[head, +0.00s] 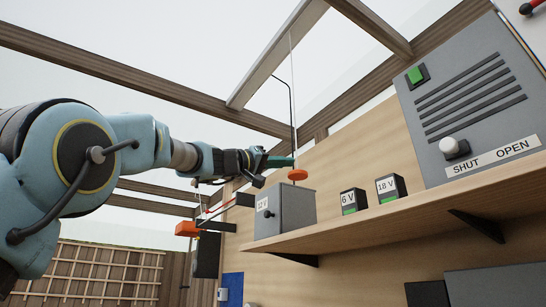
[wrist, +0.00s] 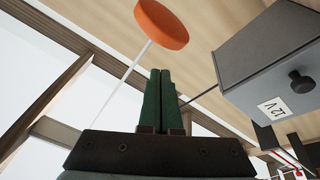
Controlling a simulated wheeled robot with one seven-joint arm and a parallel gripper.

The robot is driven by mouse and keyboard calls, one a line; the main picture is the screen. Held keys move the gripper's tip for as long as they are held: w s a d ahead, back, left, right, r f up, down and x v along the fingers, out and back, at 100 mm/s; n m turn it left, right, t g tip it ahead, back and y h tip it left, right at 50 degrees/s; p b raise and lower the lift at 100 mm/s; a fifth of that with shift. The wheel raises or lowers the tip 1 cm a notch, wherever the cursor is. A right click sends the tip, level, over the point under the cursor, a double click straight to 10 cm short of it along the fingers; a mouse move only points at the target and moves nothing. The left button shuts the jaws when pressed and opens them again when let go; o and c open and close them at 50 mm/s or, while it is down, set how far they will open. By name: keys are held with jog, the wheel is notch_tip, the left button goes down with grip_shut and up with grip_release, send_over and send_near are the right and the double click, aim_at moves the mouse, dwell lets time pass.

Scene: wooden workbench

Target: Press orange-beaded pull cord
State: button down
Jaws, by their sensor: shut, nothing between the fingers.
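The orange bead (head: 298,174) hangs at the end of a thin pale cord (head: 291,55) that comes down from the roof frame. In the wrist view the bead (wrist: 161,24) is a flat orange disc near the top, with the white cord (wrist: 125,76) running down-left from it. My gripper (head: 292,162) has green fingers and is shut and empty. In the head view its tips are just above the bead, beside the cord. In the wrist view the fingertips (wrist: 160,72) point toward the bead, with a visible gap between; whether they touch the cord I cannot tell.
A grey 12 V box (head: 284,208) stands on the wooden shelf (head: 400,215) below the bead. The 6 V (head: 352,202) and 18 V (head: 391,187) blocks and a grey SHUT/OPEN panel (head: 470,100) are to the right. A dark bent rod (head: 292,100) runs near the cord.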

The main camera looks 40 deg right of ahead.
jog(key=f, duration=0.1)
jog(key=s+f, duration=0.1)
jog(key=f, duration=0.1)
jog(key=shift+s+a+b, duration=0.3)
jog(key=shift+s+b, duration=0.05)
